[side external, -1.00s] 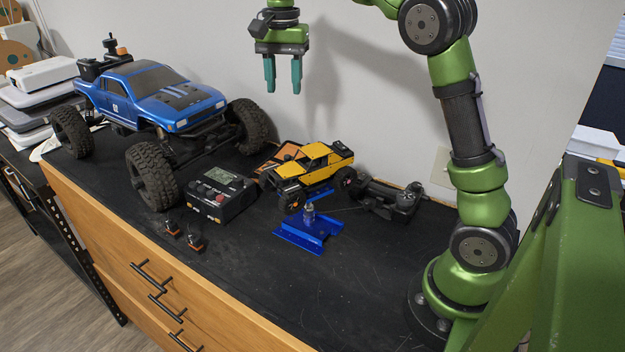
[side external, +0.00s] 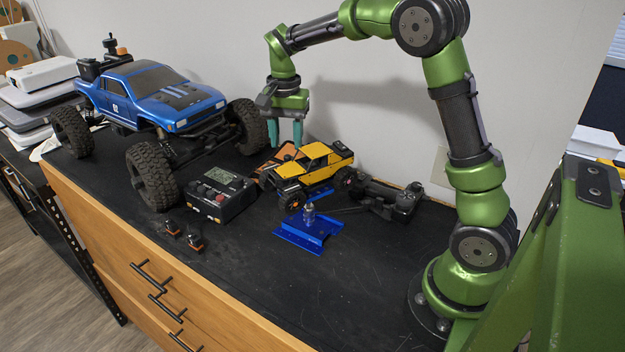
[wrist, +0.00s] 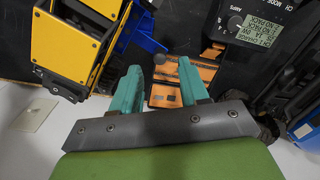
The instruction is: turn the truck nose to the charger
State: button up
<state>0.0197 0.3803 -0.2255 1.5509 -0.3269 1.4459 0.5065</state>
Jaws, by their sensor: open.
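The small yellow truck (side external: 314,160) with black wheels stands mid-bench beside a blue stand (side external: 308,231). Its hood end is at the left in the side view, toward the charger. The charger (side external: 221,192) is a dark box with a screen and red buttons, left of the truck; part of it shows at the upper right of the wrist view (wrist: 252,30). My gripper (side external: 285,137) is open and empty, above and behind the truck's left end. In the wrist view, its teal fingers (wrist: 159,76) point toward the bench, with the truck (wrist: 72,42) at upper left.
An orange-and-black item (side external: 268,161) lies behind the truck, below my gripper. A large blue truck (side external: 158,92) stands at the left. Black gear (side external: 391,198) lies right of the yellow truck. Two small black-and-orange parts (side external: 182,236) lie in front of the charger. The front right bench is clear.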

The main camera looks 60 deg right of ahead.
jog(key=shift+f, duration=2)
jog(key=shift+c, duration=0.3)
grip_shut()
jog(key=shift+d, duration=0.1)
